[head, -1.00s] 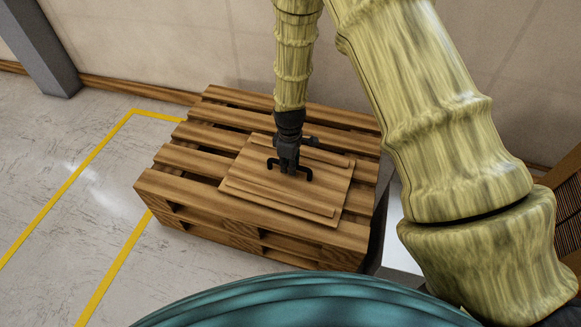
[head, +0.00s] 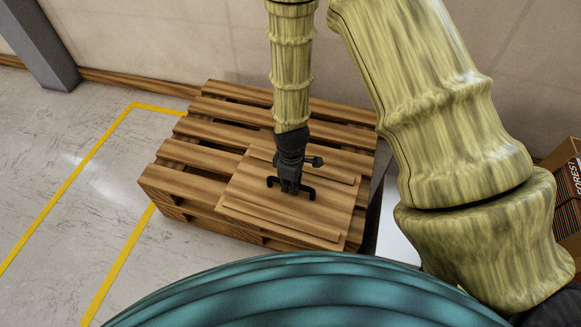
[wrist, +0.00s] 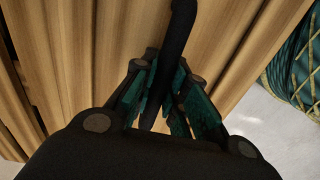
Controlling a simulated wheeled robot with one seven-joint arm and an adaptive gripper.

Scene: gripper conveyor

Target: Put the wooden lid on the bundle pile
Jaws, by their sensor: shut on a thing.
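The wooden lid (head: 270,214) is a flat square board with raised strips and a black handle (head: 307,191). In the head view it appears over the front right part of a wooden pallet, and it seems to be a little above the slats. My gripper (head: 290,186) points down at the lid's middle and is shut on the handle. In the wrist view the dark handle (wrist: 178,40) runs between my fingers (wrist: 165,115), with wood below. At the right edge, a stack with dark printed sides (head: 568,190) is partly cut off; it may be the bundle pile.
The slatted pallet (head: 185,180) stands near the back wall (head: 150,45). A grey post (head: 45,50) is at the upper left. Yellow lines (head: 70,185) mark open floor on the left. My arm covers the area between pallet and right-hand stack.

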